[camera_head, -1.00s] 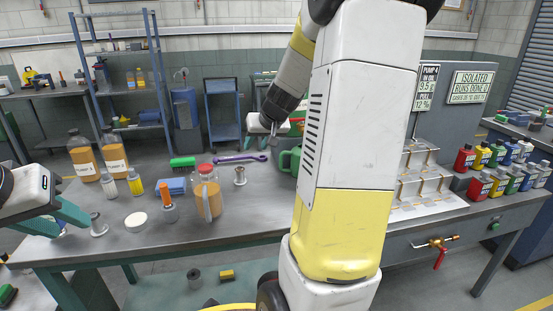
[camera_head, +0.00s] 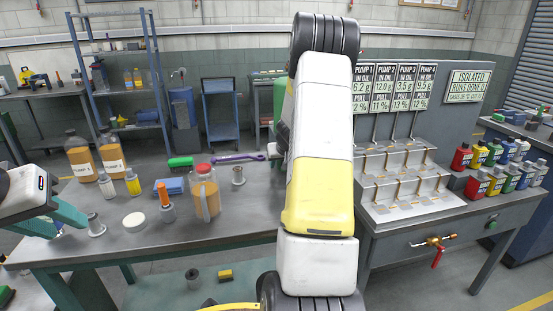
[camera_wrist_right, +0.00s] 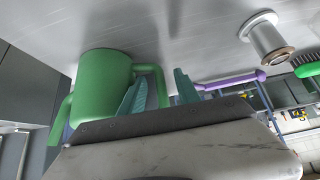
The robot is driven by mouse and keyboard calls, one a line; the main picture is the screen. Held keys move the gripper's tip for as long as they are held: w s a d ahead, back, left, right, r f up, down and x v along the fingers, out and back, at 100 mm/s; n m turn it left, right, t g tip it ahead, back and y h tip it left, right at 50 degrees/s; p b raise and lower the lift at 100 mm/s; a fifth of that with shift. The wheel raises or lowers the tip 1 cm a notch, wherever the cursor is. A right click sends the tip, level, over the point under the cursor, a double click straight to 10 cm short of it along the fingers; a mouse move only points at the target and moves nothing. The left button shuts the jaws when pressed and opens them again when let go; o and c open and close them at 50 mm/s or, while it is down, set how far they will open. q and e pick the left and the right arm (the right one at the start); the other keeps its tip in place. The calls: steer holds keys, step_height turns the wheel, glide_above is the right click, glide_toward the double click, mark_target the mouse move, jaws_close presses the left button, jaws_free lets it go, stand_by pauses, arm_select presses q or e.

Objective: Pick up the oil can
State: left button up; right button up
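The green oil can (camera_wrist_right: 103,85) stands on the bench in the right wrist view, with a looped handle on its right and a spout on its left. In the head view my right arm hides the can. My right gripper (camera_wrist_right: 161,76) is open, its two teal fingers apart. The can's handle shows between or just beyond the fingers; I cannot tell whether they touch it. My left gripper (camera_head: 68,222) is open and empty at the left edge of the head view, away from the can.
A purple wrench (camera_head: 238,158), a metal flanged part (camera_head: 238,176), a green brush (camera_head: 180,162) and a jug of amber liquid (camera_head: 205,193) lie or stand left of my right arm. A pump rack (camera_head: 405,178) and several coloured bottles (camera_head: 480,184) are on the right.

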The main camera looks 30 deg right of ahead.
steer(key=shift+w+f, duration=0.1)
jaws_close()
stand_by(1.4)
